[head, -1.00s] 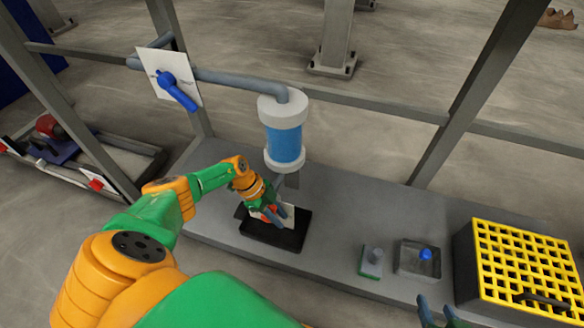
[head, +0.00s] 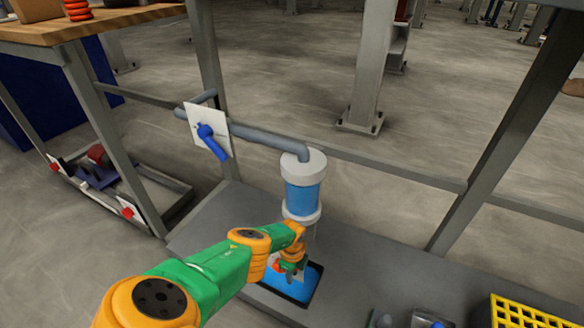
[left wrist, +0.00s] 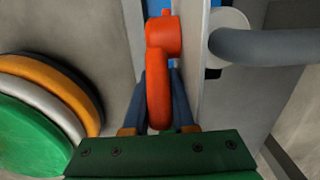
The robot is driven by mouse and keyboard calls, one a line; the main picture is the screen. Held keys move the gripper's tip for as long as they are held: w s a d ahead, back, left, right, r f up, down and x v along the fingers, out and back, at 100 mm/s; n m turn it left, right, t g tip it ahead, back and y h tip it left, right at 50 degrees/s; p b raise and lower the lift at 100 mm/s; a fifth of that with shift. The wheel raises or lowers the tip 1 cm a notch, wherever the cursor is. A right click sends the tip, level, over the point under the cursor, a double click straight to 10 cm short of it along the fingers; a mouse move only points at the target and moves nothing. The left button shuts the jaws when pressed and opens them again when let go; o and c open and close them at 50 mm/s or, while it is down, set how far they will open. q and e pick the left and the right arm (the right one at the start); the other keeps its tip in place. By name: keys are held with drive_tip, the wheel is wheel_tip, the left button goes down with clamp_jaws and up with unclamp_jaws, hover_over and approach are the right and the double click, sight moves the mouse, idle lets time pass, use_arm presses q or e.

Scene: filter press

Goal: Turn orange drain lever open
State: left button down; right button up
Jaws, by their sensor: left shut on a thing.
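The orange drain lever (left wrist: 158,88) fills the middle of the left wrist view, its handle pointing down from a round hub beside a white plate (left wrist: 195,55). My left gripper (left wrist: 163,84) is shut on the handle, one blue-grey finger on each side. In the head view the left gripper (head: 290,268) is below the filter cylinder (head: 302,198) and mostly hides the lever. Bright blue liquid covers the floor of the black tray (head: 293,300) under it. My right gripper is out of view.
A blue lever (head: 211,142) on a white plate sits on the pipe (head: 265,136) at upper left. The grey bench (head: 205,228) carries a yellow grid crate (head: 525,310) at lower right. Frame posts (head: 487,130) stand around it.

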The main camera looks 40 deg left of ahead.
use_arm(q)
drive_tip(key=shift+d, duration=0.15)
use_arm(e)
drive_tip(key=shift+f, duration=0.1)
use_arm(q)
drive_tip(key=c, duration=0.7)
unclamp_jaws()
drive_tip(key=shift+f, duration=0.1)
wheel_tip(320, 180, up, 4)
drive_tip(key=p, duration=0.4)
wheel_tip(320, 180, up, 3)
drive_tip(key=p, duration=0.2)
drive_tip(key=shift+f+p, duration=0.2)
drive_tip(key=shift+p, duration=0.1)
drive_tip(key=shift+r+p, duration=0.3)
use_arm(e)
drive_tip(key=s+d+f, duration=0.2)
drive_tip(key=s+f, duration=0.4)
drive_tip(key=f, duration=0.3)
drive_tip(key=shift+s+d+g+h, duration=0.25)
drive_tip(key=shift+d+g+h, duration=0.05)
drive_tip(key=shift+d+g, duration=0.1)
